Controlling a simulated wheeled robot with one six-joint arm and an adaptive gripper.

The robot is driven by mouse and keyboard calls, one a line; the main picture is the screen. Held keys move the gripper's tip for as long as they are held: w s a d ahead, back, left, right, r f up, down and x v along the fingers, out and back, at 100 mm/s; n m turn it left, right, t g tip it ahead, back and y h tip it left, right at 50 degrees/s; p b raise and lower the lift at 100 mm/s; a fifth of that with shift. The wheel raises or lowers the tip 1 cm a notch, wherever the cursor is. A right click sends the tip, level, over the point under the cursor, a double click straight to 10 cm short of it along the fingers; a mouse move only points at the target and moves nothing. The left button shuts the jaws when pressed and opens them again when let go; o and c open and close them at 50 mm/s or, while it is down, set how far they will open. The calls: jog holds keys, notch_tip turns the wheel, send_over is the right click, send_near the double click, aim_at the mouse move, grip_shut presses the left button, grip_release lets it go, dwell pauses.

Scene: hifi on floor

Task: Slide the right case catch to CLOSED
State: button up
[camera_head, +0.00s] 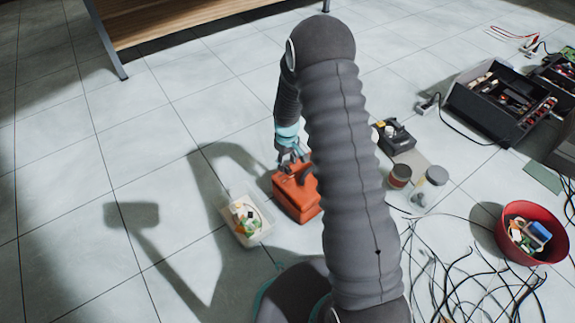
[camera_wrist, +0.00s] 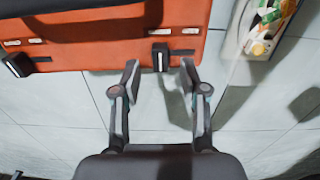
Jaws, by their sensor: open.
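The orange case (camera_head: 297,192) stands on the floor, partly hidden by my arm in the head view. In the wrist view its orange side (camera_wrist: 100,50) fills the top. It carries two black catches in dark slots with small white labels: a left catch (camera_wrist: 18,64) and a right catch (camera_wrist: 160,57). The right catch is at the left part of its slot, with bare slot to its right; the label text is too small to read. My gripper (camera_wrist: 160,72) is open and empty, its fingertips just below and to either side of the right catch, with no clear contact. The gripper also shows in the head view (camera_head: 291,158).
A white tray of small items (camera_head: 245,222) stands close beside the case. Jars (camera_head: 400,176), a black device (camera_head: 396,137), a red bucket (camera_head: 532,232), an open black toolbox (camera_head: 500,100) and loose cables (camera_head: 450,270) lie to the right. The floor at left is clear.

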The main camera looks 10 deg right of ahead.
aim_at(287, 169)
notch_tip(287, 169, up, 10)
dwell(0.4)
dwell(0.4)
jog(key=s+m+g, duration=0.1)
jog(key=s+m, duration=0.1)
jog(key=s, duration=0.3)
jog(key=s+r+m+t+p, duration=0.1)
jog(key=s+r+t+p, duration=0.1)
jog(key=s+r, duration=0.7)
jog(key=s+d+r+m+t+p, duration=0.1)
jog(key=s+r+p, duration=0.3)
jog(key=r, duration=1.3)
jog(key=s+r+m+t+p, duration=0.1)
jog(key=s+r+t+p, duration=0.2)
jog(key=s+r, duration=1)
jog(key=shift+s+d+t+p, duration=0.3)
jog(key=shift+s+d+p, duration=0.05)
jog(key=shift+d, duration=0.05)
dwell(0.4)
